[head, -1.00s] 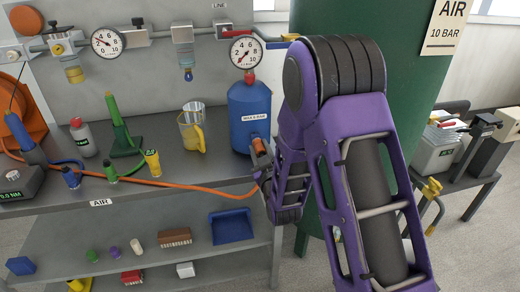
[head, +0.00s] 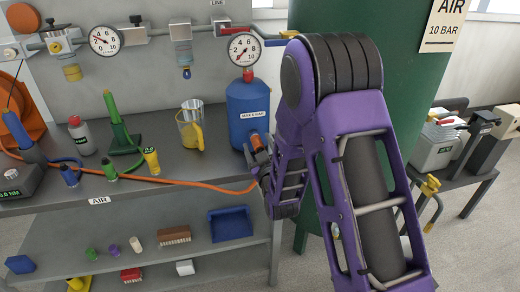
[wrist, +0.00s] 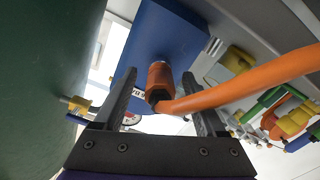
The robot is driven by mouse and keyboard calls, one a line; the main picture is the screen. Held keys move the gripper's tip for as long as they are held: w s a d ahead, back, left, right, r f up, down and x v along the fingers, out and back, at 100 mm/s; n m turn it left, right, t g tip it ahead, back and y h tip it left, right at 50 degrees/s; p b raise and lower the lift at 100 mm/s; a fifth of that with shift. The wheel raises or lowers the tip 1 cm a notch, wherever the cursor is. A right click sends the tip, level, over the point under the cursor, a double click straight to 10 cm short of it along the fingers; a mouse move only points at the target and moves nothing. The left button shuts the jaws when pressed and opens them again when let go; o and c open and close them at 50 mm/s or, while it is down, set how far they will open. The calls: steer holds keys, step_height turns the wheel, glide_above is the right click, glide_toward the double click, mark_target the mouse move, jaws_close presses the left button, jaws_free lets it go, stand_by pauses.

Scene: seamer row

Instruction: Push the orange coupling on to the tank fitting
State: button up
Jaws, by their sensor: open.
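The blue tank (head: 247,112) with a pressure gauge on top stands at the right end of the bench; its wall also shows in the wrist view (wrist: 165,35). The orange coupling (wrist: 160,77) sits against the tank's side, with the orange hose (wrist: 250,75) running from its near end. It shows small in the head view (head: 257,142). The tank fitting is hidden behind the coupling, so I cannot tell how far on it is. My gripper (wrist: 157,84) is open, one finger on each side of the coupling, with gaps visible between fingers and coupling.
The large green tank (head: 400,110) stands close to the right of my arm. The orange hose trails left across the bench.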

steer(key=p+v, duration=1)
steer(key=v, duration=0.7)
steer(key=shift+s+p, duration=0.2)
steer(key=shift+p, duration=0.1)
steer(key=shift+r, duration=0.1)
stand_by(0.3)
